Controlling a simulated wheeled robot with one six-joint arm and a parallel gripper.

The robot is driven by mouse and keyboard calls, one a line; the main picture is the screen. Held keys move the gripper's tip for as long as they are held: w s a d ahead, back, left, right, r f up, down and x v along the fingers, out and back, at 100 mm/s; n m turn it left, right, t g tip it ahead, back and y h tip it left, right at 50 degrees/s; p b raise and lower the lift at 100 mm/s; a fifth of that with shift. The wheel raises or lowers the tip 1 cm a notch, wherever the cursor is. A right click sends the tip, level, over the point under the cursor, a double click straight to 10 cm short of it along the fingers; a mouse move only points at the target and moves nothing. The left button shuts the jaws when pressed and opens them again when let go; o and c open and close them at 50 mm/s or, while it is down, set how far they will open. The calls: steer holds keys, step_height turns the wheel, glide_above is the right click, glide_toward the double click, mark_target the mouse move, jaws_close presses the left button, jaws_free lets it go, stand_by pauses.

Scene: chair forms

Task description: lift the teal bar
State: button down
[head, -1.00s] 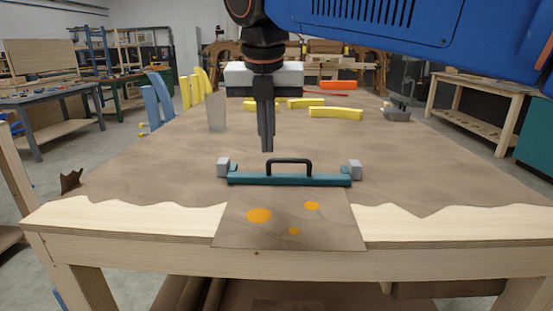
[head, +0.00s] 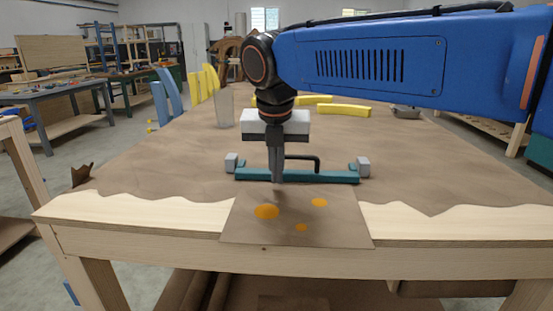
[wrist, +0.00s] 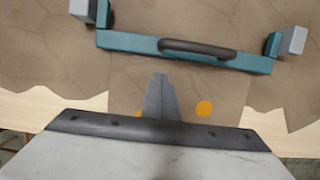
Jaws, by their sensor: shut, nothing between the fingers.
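The teal bar (head: 330,177) lies across the brown-covered bench near its front edge. It has a black loop handle (head: 318,161) on top and a grey block at each end. In the wrist view the teal bar (wrist: 135,42) crosses the top, with its dark handle (wrist: 197,48) right of centre. My gripper (head: 277,180) points down in front of the bar, left of the handle, and hides a little of both. Its fingers are together with nothing between them. In the wrist view the fingertips (wrist: 160,78) are apart from the handle in the picture.
A brown flap with orange spots (head: 267,212) hangs over the bench's pale wooden front edge (head: 150,212). Yellow curved pieces (head: 343,110) and blue ones (head: 168,92) stand or lie farther back. The cover left and right of the bar is mostly clear.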

steer(key=shift+w+r, duration=0.65)
steer(key=shift+w, duration=0.15)
steer(key=shift+w+r, duration=0.6)
steer(key=shift+w, duration=0.2)
steer(key=shift+w+r+g, duration=0.2)
steer(key=shift+g, duration=0.1)
